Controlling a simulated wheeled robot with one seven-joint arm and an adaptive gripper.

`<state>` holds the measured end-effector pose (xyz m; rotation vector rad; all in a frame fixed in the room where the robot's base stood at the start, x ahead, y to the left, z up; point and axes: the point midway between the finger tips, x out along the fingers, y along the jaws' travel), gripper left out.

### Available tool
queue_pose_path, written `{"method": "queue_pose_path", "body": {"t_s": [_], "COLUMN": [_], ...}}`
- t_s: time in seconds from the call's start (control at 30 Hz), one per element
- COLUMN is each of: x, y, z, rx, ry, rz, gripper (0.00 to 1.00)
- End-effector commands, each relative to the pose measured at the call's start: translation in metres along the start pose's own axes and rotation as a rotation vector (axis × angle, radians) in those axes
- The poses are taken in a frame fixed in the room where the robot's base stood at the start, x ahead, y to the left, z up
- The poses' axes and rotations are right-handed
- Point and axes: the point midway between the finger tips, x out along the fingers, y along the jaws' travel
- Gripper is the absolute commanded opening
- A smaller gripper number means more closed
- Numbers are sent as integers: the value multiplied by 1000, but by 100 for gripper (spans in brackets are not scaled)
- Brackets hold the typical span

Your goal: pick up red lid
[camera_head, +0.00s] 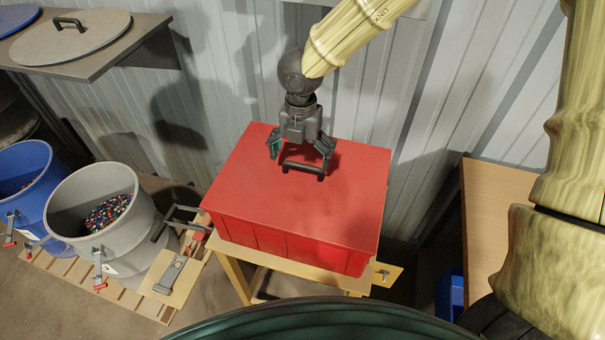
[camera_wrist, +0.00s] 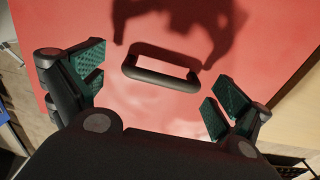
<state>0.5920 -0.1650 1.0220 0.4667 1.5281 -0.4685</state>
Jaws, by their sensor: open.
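The red lid (camera_head: 255,176) covers a red box on a wooden stand and has a black bar handle (camera_head: 303,168) in its middle. The lid fills much of the wrist view (camera_wrist: 195,115), with the handle (camera_wrist: 160,78) near the centre. My gripper (camera_head: 301,150) is open and points down above the lid. In the wrist view its green-padded fingers (camera_wrist: 155,100) stand apart on either side of the handle, one left and one right. Nothing is between them. I cannot tell the exact height of the fingertips above the handle.
A corrugated metal wall (camera_head: 350,95) stands close behind the box. A grey bin (camera_head: 70,200) with coloured bits and a blue bin (camera_head: 28,180) stand at left. A shelf (camera_head: 110,60) at upper left holds a round grey lid (camera_head: 70,38). A wooden table (camera_head: 500,210) is at right.

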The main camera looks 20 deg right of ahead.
Motion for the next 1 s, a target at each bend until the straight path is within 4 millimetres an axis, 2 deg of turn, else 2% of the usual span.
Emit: {"method": "queue_pose_path", "body": {"t_s": [0.3,0.63,0.9,1.0], "x": [35,40,40,40], "y": [-2,-2,-2,-2], "z": [-3,-3,-3,-3], "rx": [-2,-2,-3,-3], "ry": [0,-1,0,-1], "rz": [-3,0,0,0], "gripper": [100,100,51,50]}}
